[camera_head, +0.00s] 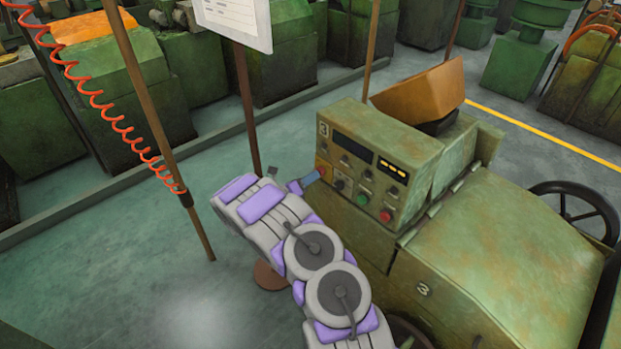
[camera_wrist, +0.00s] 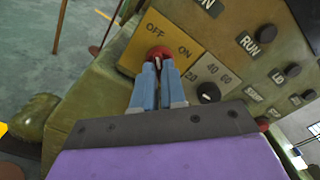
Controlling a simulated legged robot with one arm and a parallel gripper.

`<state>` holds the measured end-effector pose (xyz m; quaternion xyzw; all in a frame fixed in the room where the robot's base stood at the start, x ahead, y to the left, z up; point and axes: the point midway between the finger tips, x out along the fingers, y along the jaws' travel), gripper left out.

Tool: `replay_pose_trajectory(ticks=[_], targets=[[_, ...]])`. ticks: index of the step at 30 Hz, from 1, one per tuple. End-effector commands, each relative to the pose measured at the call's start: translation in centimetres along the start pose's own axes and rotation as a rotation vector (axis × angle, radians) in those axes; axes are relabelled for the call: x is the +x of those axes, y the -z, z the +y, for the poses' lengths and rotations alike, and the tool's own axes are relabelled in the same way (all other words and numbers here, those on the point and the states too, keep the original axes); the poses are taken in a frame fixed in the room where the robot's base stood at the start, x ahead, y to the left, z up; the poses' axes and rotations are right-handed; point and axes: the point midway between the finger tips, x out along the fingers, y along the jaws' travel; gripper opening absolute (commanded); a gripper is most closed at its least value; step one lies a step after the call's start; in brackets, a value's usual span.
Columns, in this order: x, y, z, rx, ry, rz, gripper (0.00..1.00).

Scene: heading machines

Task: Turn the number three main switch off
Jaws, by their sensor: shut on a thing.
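The number three machine's green control box (camera_head: 385,150) stands at the centre of the head view, with a "3" label on its face. In the wrist view, the red main switch (camera_wrist: 158,53) sits on a yellow plate (camera_wrist: 168,38) marked OFF on the left and ON on the right. My gripper (camera_wrist: 158,68) has its blue fingers closed on the switch's knob, and they hide its lower part. I cannot clearly tell which mark the switch points to. In the head view my gripper (camera_head: 312,178) reaches the lower left corner of the box's face.
A black dial (camera_wrist: 208,92) with numbers sits close right of my fingers. Green and red buttons (camera_head: 386,215) are farther right on the panel. A brown post (camera_head: 150,110) with a coiled red cable (camera_head: 105,110) stands at the left. Open floor (camera_head: 120,270) lies at the lower left.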

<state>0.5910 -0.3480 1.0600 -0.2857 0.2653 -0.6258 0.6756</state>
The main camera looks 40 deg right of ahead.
Motion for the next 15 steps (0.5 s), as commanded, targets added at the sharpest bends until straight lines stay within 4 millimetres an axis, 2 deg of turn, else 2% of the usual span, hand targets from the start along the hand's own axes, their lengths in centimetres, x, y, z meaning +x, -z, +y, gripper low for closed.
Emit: replay_pose_trajectory(ticks=[1,8,9,15], targets=[[-0.17,-0.53,0.11,0.002,-0.005,-0.011,0.0],[-0.18,-0.55,0.13,0.002,-0.005,-0.012,0.0],[-0.18,-0.56,0.14,0.002,-0.005,-0.012,0.13],[-0.13,-0.35,-0.01,0.003,-0.003,-0.008,0.32]])
